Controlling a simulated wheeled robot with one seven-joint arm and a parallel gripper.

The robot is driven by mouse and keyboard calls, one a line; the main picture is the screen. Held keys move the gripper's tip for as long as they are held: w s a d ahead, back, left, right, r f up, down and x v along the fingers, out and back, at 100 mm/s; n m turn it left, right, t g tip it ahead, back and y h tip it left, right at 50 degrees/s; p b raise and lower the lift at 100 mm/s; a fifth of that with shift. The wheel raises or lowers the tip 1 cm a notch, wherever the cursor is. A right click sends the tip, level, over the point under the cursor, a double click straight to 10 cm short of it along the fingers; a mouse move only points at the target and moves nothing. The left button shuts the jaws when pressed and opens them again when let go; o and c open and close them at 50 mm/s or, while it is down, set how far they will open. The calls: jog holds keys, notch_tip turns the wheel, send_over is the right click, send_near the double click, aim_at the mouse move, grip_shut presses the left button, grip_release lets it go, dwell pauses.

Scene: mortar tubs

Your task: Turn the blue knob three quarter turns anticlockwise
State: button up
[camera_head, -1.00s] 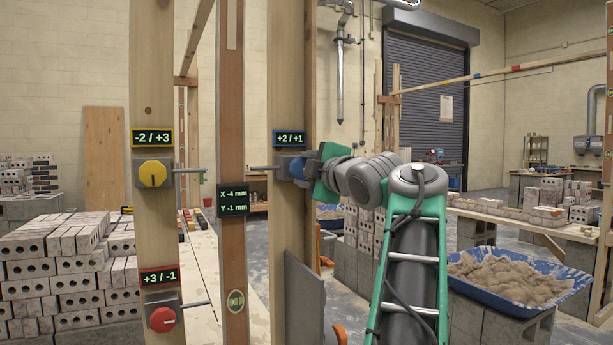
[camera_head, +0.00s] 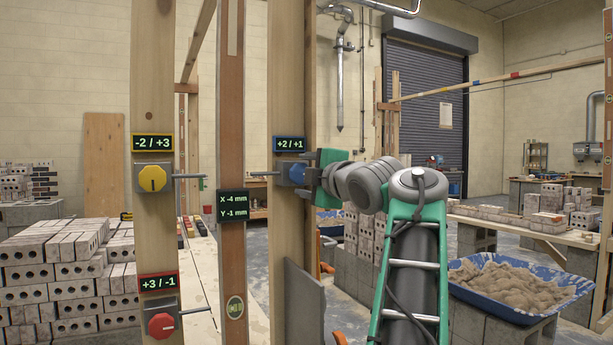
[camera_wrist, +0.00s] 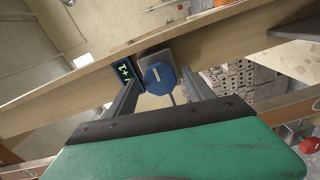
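The blue knob (camera_head: 297,172) sits on a grey box on the middle wooden post, under a blue-framed display (camera_head: 289,144) reading +2 / +1. In the wrist view the knob (camera_wrist: 160,78) faces me with a short white mark on it. My gripper (camera_head: 311,179) is just right of the knob. In the wrist view its two dark fingers stand apart, one on each side of the knob, with gaps visible. My gripper (camera_wrist: 161,90) looks open and holds nothing. Whether the fingertips reach past the knob's face is unclear.
A yellow knob (camera_head: 152,178) with display -2 / +3 and a red knob (camera_head: 161,324) with display +3 / -1 are on the left post. A screen (camera_head: 232,204) between the posts reads X -4 mm, Y -1 mm. A blue mortar tub (camera_head: 577,290) stands at right.

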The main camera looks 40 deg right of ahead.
jog(key=shift+o, duration=0.6)
jog(key=v, duration=0.7)
jog(key=shift+s, duration=0.4)
jog(key=shift+a, duration=0.1)
